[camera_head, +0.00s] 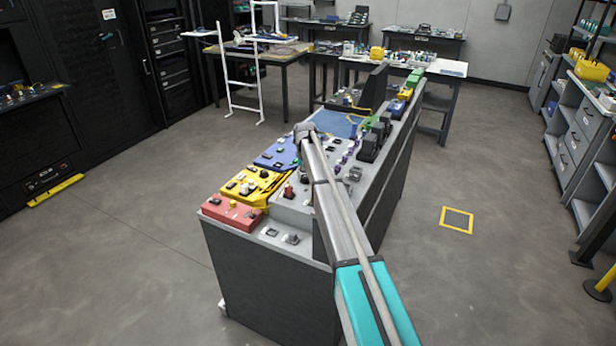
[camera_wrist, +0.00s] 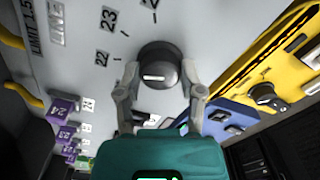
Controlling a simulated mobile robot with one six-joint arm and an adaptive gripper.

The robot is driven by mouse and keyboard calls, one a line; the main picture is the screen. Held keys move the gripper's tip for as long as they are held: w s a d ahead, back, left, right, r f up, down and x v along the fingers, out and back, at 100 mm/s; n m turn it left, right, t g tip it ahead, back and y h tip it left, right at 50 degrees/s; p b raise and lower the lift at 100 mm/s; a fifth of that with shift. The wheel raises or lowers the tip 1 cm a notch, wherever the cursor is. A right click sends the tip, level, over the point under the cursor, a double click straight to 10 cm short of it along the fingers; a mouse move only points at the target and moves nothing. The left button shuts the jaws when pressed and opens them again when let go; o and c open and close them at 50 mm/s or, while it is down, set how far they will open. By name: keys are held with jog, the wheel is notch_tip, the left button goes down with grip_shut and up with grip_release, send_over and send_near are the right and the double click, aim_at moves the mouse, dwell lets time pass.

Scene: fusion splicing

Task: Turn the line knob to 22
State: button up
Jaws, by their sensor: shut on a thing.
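The line knob (camera_wrist: 158,67) is a dark round knob with a white pointer mark, in the middle of the wrist view. It sits on a light grey panel (camera_wrist: 82,58) with printed numbers, among them 22 and 23, and the word LINE at the upper left. My gripper (camera_wrist: 160,78) has a finger on each side of the knob and is shut on it. The white mark lies nearly level across the knob's face. In the head view my arm reaches over the console (camera_head: 300,215) and hides the knob and the fingertips.
A yellow module (camera_wrist: 270,60) and a blue module (camera_wrist: 228,118) stand to the right of the knob in the wrist view. Purple blocks (camera_wrist: 66,108) with number labels are at the lower left. In the head view a red module (camera_head: 232,213) sits at the console's near left. The floor around the console is open.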

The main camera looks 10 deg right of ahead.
jog(key=o, duration=1.2)
jog(key=shift+w, duration=0.1)
